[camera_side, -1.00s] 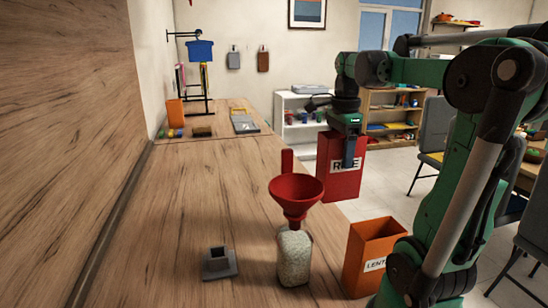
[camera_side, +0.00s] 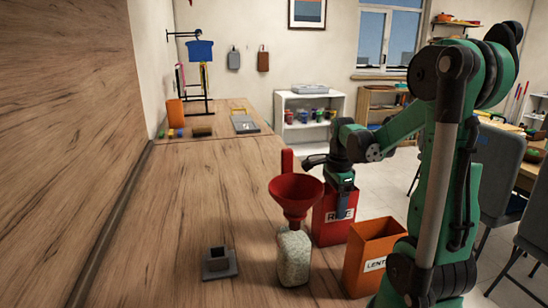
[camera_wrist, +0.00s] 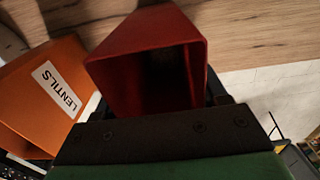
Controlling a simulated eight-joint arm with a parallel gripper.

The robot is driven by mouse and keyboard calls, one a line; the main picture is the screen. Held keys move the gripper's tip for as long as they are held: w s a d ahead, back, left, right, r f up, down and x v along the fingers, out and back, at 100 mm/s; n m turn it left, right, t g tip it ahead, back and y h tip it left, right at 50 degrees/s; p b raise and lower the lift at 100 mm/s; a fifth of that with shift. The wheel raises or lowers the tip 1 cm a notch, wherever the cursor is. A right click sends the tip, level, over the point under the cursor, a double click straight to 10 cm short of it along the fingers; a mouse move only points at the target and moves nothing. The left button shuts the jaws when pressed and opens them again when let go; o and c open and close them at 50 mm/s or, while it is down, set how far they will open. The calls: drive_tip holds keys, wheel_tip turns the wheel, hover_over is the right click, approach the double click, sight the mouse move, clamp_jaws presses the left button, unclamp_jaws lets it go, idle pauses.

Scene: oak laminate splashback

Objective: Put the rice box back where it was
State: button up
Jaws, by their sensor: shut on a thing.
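The red rice box (camera_side: 330,222) is upright at the right edge of the counter, just behind the orange lentils box. My gripper (camera_side: 344,200) is shut on its near wall, over part of the label. I cannot tell whether the box's base touches the counter. In the wrist view the rice box (camera_wrist: 150,65) fills the middle, its open top facing me and its inside dark. A glass jar (camera_side: 294,257) of rice stands left of the box, with a red funnel (camera_side: 296,193) in its mouth.
The orange lentils box (camera_side: 372,255) stands close in front of the rice box; it also shows in the wrist view (camera_wrist: 45,90). A grey block with a square socket (camera_side: 219,262) sits left of the jar. The counter's middle (camera_side: 200,190) is clear.

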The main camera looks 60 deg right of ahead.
drive_tip(key=o, duration=1.4)
drive_tip(key=shift+f, duration=0.15)
drive_tip(key=shift+o, duration=0.2)
wheel_tip(320, 180, up, 12)
drive_tip(key=shift+r, duration=0.2)
